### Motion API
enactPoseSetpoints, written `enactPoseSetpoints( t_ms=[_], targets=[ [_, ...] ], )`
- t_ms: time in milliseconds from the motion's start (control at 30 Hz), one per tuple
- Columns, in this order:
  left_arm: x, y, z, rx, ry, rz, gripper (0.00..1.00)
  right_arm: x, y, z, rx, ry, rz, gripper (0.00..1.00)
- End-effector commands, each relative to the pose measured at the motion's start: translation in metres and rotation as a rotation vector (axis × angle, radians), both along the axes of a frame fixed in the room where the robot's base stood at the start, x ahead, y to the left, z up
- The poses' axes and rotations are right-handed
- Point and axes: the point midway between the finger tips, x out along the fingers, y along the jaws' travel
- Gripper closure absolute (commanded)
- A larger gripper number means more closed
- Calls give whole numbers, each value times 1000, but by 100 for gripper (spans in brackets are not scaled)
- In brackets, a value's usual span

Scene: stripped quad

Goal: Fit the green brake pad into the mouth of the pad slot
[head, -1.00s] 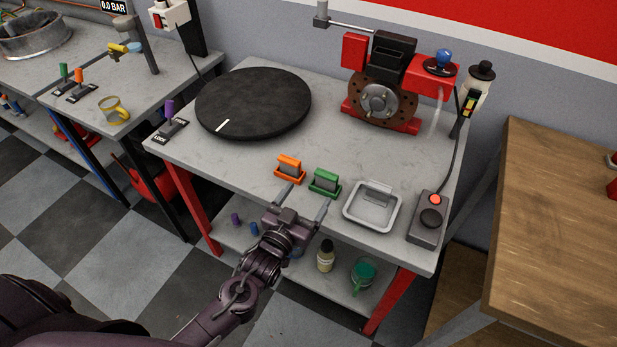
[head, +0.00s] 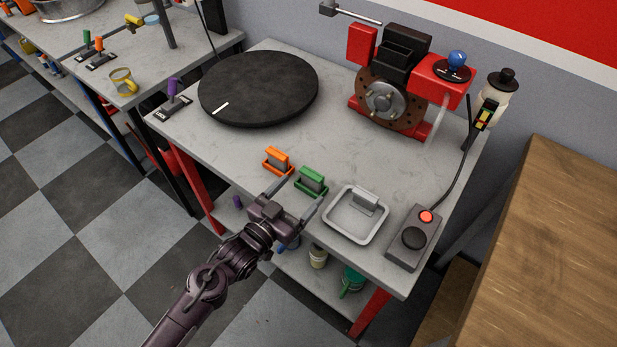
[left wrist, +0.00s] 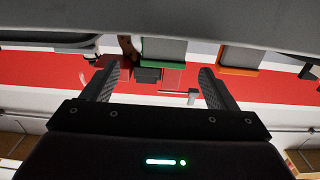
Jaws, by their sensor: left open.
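The green brake pad (head: 311,176), grey with a green top, stands in a small green holder near the table's front edge. It also shows in the left wrist view (left wrist: 164,50), upside down and between the finger lines. My left gripper (head: 304,190) is open and empty, just in front of the pad at the table edge, apart from it. The black caliper block (head: 404,50) sits over the brown brake disc (head: 390,100) at the back right. Its top opening looks like the pad slot's mouth, but I cannot be sure. My right gripper is not in view.
An orange pad (head: 278,156) in its holder stands left of the green one. A pale tray (head: 339,228) holding a grey piece and a button box (head: 413,240) lie to the right. A black turntable (head: 258,85) fills the back left. The table's middle is clear.

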Motion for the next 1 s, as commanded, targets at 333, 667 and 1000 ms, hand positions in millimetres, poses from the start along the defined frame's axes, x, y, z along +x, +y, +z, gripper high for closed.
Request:
enactPoseSetpoints(
  t_ms=[333, 667, 1000],
  targets=[
    [40, -22, 5, -1, -1, 0, 20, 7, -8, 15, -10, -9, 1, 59],
    [42, -23, 4, -1, -1, 1, 29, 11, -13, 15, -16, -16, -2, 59],
    [42, -23, 5, -1, -2, 1, 74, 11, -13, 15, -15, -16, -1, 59]
  ],
)
